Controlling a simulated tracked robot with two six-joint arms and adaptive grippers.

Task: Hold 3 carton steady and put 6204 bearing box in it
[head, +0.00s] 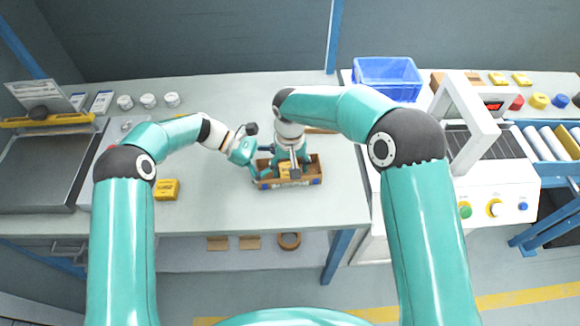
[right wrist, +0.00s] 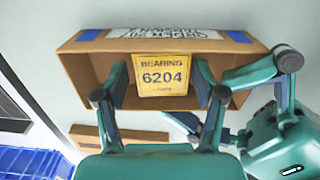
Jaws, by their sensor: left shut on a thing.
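The open brown carton (head: 312,181) stands on the bench in the head view; its white label and blue tape show in the right wrist view (right wrist: 75,62). The yellow 6204 bearing box (right wrist: 163,78) is inside the carton, its printed face toward the wrist camera. My left gripper (head: 261,172) is shut on the carton's left end wall in the head view; it shows at the right in the right wrist view. My right gripper (right wrist: 163,85) reaches into the carton, fingers on either side of the box with small gaps. Its fingertips are largely hidden in the head view.
Another yellow box (head: 166,189) lies on the bench left of the carton. Several white jars (head: 148,101) stand at the back left. A blue bin (head: 388,77) stands at the back right, beside a machine with a white arch (head: 468,115). The bench in front of the carton is clear.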

